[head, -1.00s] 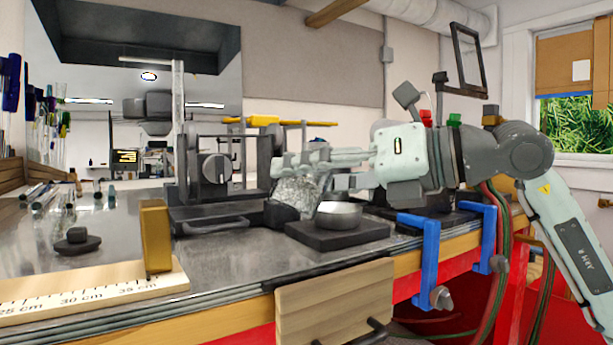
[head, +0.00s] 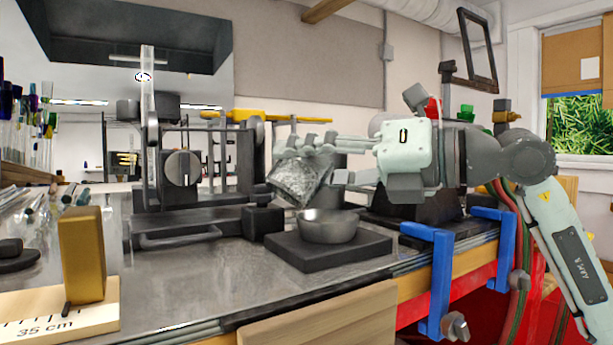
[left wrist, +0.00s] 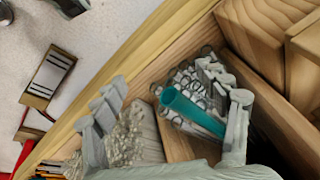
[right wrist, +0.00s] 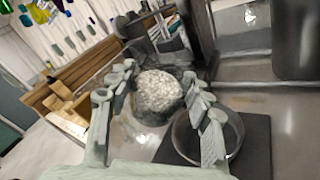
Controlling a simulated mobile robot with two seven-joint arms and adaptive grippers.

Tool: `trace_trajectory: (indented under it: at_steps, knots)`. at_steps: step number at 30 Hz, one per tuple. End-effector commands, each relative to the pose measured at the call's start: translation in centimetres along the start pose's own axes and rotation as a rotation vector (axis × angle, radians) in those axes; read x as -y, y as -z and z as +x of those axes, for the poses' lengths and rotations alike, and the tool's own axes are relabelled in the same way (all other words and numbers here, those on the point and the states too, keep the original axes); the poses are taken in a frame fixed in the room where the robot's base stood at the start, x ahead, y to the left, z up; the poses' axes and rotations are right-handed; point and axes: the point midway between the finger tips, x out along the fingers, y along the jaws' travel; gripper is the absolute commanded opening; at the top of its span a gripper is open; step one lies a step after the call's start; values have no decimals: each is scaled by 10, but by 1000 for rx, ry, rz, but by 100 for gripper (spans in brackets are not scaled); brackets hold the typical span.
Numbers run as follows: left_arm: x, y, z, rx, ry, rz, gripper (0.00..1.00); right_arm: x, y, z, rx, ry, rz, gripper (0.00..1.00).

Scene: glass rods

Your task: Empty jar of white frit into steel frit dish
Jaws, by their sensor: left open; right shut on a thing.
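The clear jar of white frit (head: 298,183) is held in my right gripper (head: 312,158), which is shut on it. The jar is tilted, beside and a little above the steel frit dish (head: 328,230). In the right wrist view the white frit in the jar (right wrist: 158,92) shows between the fingers (right wrist: 157,108), and the dish (right wrist: 190,148) lies just to its right. The dish's inside is dark there and I see no frit in it; its bottom is partly hidden. My left gripper (left wrist: 175,122) shows only in the left wrist view, open above a wooden compartment.
The dish stands on a dark square block (head: 290,252) near the bench's front edge. Blue clamps (head: 437,270) grip that edge at right. A dark machine (head: 190,170) stands behind. A brass block (head: 82,255) stands on the ruler board. A teal rod (left wrist: 190,110) lies near my left fingers.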

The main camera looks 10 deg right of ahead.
Motion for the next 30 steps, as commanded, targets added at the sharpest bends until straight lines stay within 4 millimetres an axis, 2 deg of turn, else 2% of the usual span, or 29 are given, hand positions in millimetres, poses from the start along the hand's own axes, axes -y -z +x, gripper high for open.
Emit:
trace_trajectory:
  at_steps: [9,15,20,30]
  knots:
    - [6,3,-34,-15,21,0,74,-3,-5,-1,88,-85,196,11]
    - [9,3,-47,-19,29,0,74,-4,-11,-3,147,-140,331,11]
    - [9,3,-50,-18,30,-1,74,-5,-14,-4,175,-164,390,11]
    - [9,3,-50,-18,30,-1,74,-5,-15,-4,177,-165,393,11]
